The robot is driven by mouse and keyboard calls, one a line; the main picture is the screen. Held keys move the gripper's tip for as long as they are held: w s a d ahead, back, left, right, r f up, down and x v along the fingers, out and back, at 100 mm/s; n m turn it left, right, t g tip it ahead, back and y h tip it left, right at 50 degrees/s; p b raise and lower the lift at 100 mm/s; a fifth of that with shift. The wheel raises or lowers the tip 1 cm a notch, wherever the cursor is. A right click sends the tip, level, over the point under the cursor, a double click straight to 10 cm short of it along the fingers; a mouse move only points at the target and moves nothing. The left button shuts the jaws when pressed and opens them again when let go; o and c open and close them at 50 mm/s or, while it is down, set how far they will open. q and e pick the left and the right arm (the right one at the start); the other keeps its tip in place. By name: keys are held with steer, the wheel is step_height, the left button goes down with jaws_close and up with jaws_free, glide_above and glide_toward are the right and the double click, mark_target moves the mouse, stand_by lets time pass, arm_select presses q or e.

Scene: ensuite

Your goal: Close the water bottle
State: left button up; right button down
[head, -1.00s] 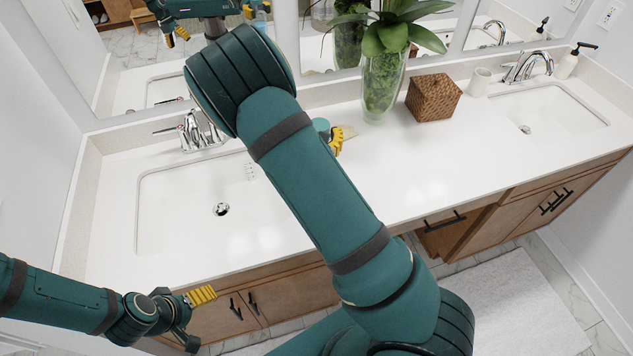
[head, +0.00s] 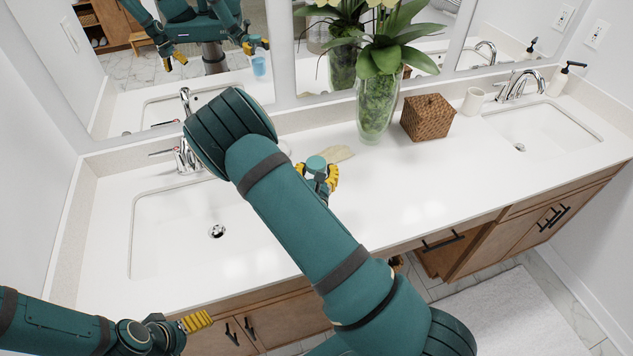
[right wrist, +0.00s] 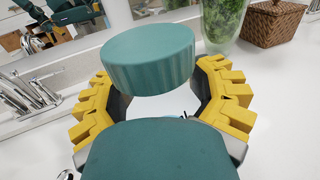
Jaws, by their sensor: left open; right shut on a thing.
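The water bottle shows mainly as its round teal lid (head: 316,163) at my right gripper (head: 327,177), over the counter right of the near sink. In the right wrist view the lid (right wrist: 148,58) sits between the yellow fingers of the right gripper (right wrist: 163,103), which is shut on the bottle. A pale part shows below the lid; the rest is hidden. Whether the lid is seated fully I cannot tell. The mirror reflects a light-blue bottle body. My left gripper (head: 196,322) is open and empty at lower left, in front of the cabinet.
A glass vase with a plant (head: 376,105), a woven box (head: 427,118) and a cup (head: 473,101) stand further right. The counter's front middle is clear.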

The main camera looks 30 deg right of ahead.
steer(key=shift+f, duration=1.85)
steer(key=shift+f+b, duration=0.15)
steer(key=shift+b, duration=0.15)
jaws_free()
steer(key=shift+s+r, duration=0.1)
steer(key=shift+r, duration=0.1)
steer(key=b+v, duration=0.1)
steer(key=v, duration=1.1)
